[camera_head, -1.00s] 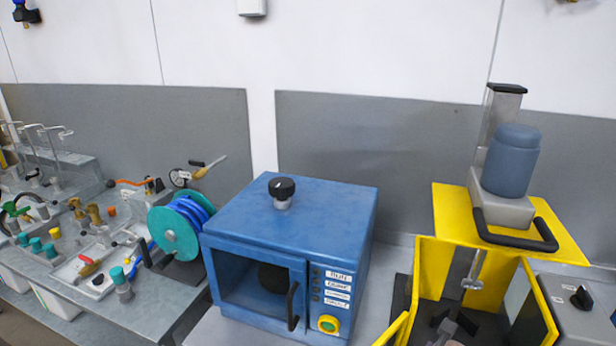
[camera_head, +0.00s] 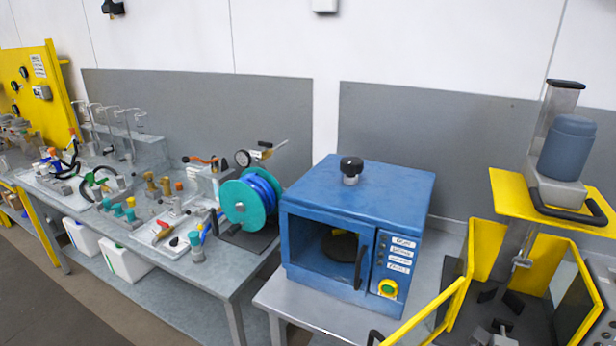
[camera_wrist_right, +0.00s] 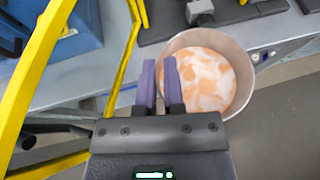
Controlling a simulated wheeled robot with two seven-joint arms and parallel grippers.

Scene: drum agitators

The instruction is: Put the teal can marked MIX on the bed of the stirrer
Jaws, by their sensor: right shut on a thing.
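In the right wrist view my right gripper (camera_wrist_right: 160,68) is shut at the rim of a round open can (camera_wrist_right: 243,62). The can holds a mottled orange and white content. Its inner wall looks pale grey-pink; its outer colour and any MIX mark are hidden. In the head view the stirrer (camera_head: 567,148) stands at the right, with a blue-grey motor over a yellow top and a yellow guard. Its dark bed (camera_head: 497,312) shows low inside, partly cut off by the frame. My grippers are not in the head view.
A blue oven (camera_head: 355,195) stands left of the stirrer. A yellow bar (camera_head: 432,313) slants out in front of the stirrer; yellow bars also cross the wrist view's left side. A cable reel (camera_head: 245,200) and a cluttered bench are further left.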

